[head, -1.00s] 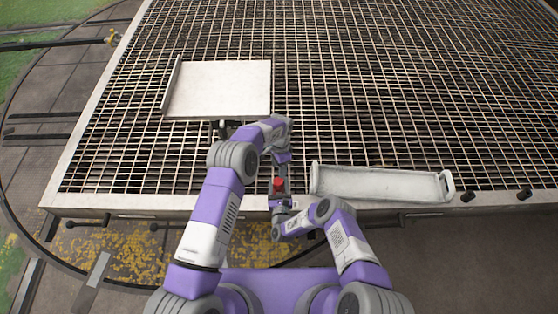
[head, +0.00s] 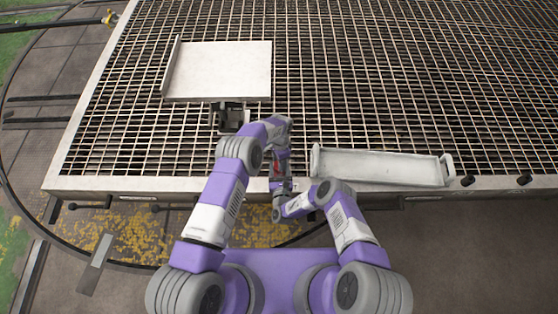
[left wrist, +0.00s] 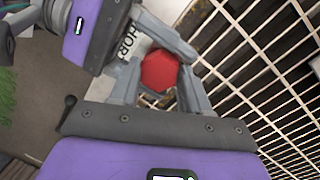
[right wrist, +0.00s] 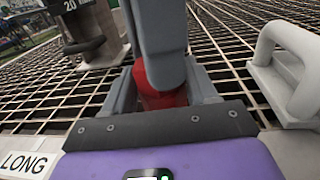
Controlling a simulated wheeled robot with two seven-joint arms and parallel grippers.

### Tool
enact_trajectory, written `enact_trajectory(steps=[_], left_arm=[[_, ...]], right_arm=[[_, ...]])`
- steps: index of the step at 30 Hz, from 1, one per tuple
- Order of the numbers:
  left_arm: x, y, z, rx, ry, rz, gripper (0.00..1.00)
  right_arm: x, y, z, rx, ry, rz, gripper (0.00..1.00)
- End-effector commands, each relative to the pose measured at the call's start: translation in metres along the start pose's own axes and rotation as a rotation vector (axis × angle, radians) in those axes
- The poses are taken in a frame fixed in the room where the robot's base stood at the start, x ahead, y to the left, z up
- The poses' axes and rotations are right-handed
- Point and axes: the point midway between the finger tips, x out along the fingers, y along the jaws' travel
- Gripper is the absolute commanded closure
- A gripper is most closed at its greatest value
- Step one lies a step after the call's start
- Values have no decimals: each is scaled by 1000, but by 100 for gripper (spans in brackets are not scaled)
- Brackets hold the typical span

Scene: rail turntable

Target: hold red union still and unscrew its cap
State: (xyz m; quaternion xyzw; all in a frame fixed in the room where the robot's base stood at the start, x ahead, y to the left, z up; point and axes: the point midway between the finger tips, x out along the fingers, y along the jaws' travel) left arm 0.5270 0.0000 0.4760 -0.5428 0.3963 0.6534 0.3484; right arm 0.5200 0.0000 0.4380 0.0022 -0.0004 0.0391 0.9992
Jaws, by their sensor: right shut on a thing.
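The red union (head: 278,169) is at the near edge of the grated deck, mostly covered by my grippers in the head view. In the left wrist view its red faceted top (left wrist: 160,72) sits between the fingers of my left gripper (left wrist: 163,84). Those fingers stand on both sides of it and look slightly apart from it. In the right wrist view the red body (right wrist: 160,96) is between the fingers of my right gripper (right wrist: 160,88), which is shut on it. A grey part of my left gripper hides its upper part there. The seam of the cap is not clear.
A flat white tray (head: 220,72) stands at the back left with a dark metal piece (head: 231,117) in front. A long white tray (head: 380,167) with end handles lies just right of the grippers; its handle (right wrist: 288,65) is close in the right wrist view. The far grating is clear.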

Motion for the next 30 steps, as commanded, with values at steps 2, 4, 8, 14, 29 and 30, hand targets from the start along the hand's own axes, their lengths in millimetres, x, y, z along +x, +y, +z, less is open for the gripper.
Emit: enact_trajectory(steps=[2, 4, 8, 14, 29, 30], left_arm=[[0, 0, 0, 0, 0, 0, 82], [0, 0, 0, 0, 0, 0, 62], [0, 0, 0, 0, 0, 0, 82], [0, 0, 0, -84, 7, 6, 86], [1, 0, 2, -529, 45, 37, 100], [1, 0, 2, -529, 44, 38, 100]], right_arm=[[0, 0, 0, 0, 1, 0, 97], [0, 0, 0, 0, 1, 0, 97], [0, 0, 0, 0, 1, 0, 97], [0, 0, 0, 0, 1, 0, 97], [2, -2, 2, -2, -8, -8, 96], [2, -2, 3, -2, -9, -8, 96]])
